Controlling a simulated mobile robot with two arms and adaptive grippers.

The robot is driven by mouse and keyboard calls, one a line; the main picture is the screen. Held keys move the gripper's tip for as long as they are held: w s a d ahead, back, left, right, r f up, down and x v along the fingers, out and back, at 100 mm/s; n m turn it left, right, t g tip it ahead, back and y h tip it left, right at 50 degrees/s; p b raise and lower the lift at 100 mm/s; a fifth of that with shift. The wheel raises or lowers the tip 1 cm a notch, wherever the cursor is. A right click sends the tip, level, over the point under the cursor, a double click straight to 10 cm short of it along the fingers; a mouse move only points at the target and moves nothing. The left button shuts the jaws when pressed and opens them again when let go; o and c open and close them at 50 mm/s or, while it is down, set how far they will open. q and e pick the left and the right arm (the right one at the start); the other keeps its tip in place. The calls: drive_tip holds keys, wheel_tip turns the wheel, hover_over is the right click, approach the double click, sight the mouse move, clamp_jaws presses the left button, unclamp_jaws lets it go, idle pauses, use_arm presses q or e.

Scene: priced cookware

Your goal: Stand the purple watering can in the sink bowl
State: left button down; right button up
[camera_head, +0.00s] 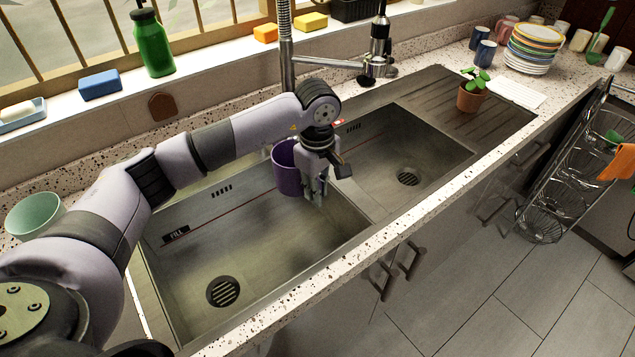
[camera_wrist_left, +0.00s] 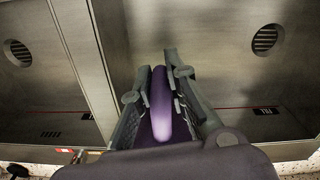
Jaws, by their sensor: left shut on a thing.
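The purple watering can (camera_head: 287,168) hangs upright, or nearly so, at the right end of the large left sink bowl (camera_head: 240,245), near the divider. My left gripper (camera_head: 319,192) points down and is shut on its wall or handle; I cannot tell which. In the left wrist view a purple strip of the can (camera_wrist_left: 160,105) lies between the fingers of the gripper (camera_wrist_left: 156,75). Most of the can's right side is hidden by the gripper. Whether its base touches the bowl floor is not clear. My right gripper is not in view.
The smaller right bowl (camera_head: 405,150) is empty. The tap (camera_head: 345,65) stands behind the sink. A potted plant (camera_head: 472,95) stands on the drainboard. A green bottle (camera_head: 152,45) and sponges line the sill. The left bowl floor around its drain (camera_head: 223,291) is clear.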

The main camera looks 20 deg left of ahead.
use_arm(q)
wheel_tip(320, 180, down, 17)
drive_tip(key=b, duration=0.9)
drive_tip(key=shift+w, duration=0.15)
drive_tip(key=shift+f+b, duration=0.55)
drive_tip(key=shift+b, duration=0.2)
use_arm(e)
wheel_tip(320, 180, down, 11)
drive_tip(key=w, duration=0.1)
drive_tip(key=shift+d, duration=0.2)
use_arm(q)
drive_tip(key=c, duration=1.5)
unclamp_jaws()
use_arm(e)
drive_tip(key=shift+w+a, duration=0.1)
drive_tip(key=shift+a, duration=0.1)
use_arm(q)
drive_tip(key=o, duration=0.6)
drive_tip(key=shift+c, duration=0.2)
drive_tip(key=shift+r, duration=0.15)
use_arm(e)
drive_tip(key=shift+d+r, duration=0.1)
